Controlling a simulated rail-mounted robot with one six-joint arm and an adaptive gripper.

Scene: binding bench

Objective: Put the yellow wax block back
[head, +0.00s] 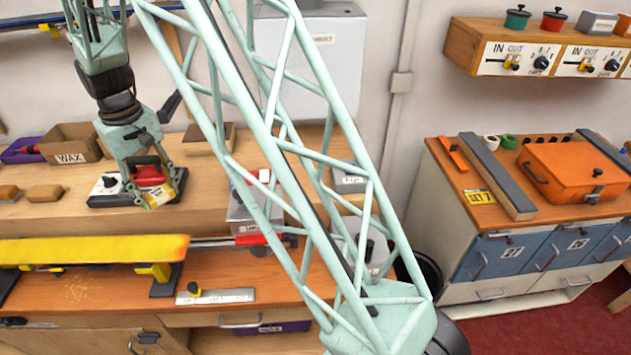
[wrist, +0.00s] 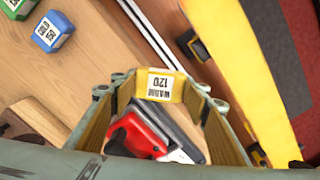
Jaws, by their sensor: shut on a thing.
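The yellow wax block (wrist: 160,86), with a white label that seems to read "WARM 120", is held between the fingertips of my gripper (wrist: 155,95) in the wrist view. In the head view my gripper (head: 152,185) points down over the wooden back shelf, with a bit of the yellow block (head: 158,198) at its tips. It is in front of a black-based tool with a red handle. An open brown box marked "WAX" (head: 72,158) stands to the left of my gripper. Its inside is mostly hidden.
The red-handled tool (wrist: 135,135) is close by my gripper. A blue block (wrist: 53,32) and a green block (wrist: 18,8) lie on the wood. A long yellow board (head: 90,249) lies in front of the shelf. A grey box (head: 247,212) stands at right.

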